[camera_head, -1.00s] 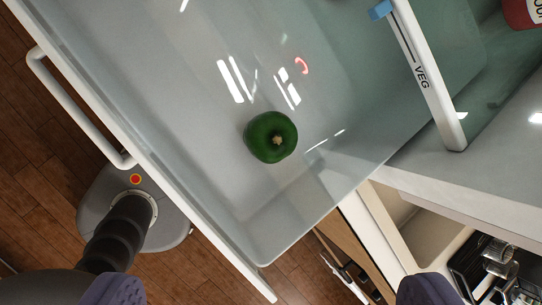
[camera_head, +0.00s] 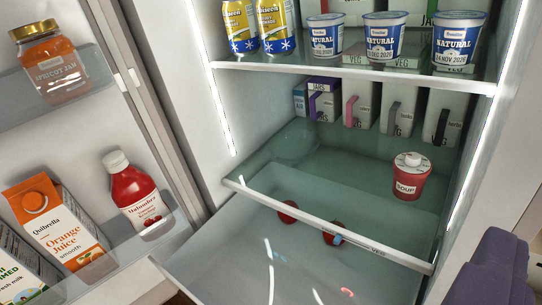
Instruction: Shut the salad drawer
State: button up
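The salad drawer (camera_head: 225,255) is pulled out below the lowest glass shelf of the fridge. It is a pale, see-through tray running out of the bottom of the picture. Its front and handle are out of view. Red round items (camera_head: 288,207) show at its back, near the white shelf edge (camera_head: 300,214) marked VEG. One purple finger of my gripper (camera_head: 495,270) shows at the lower right, to the right of the drawer and apart from it in the picture. The other finger is out of view, so the opening cannot be judged.
The open fridge door at left holds an apricot jam jar (camera_head: 50,62), a red bottle (camera_head: 134,192) and an orange juice carton (camera_head: 55,222). A soup tub (camera_head: 409,176) and several cartons stand on the lowest shelf. Yogurt pots (camera_head: 384,35) and yellow cans (camera_head: 276,25) stand above.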

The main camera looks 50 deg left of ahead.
aim_at(244, 254)
jog(key=k+j+u, duration=0.15)
jog(key=k+u, duration=0.25)
jog(key=k+j+u, duration=0.15)
jog(key=u, duration=0.25)
jog(key=i+j, duration=0.1)
jog(key=j, duration=0.15)
jog(key=i+j, duration=0.15)
jog(key=j, duration=0.15)
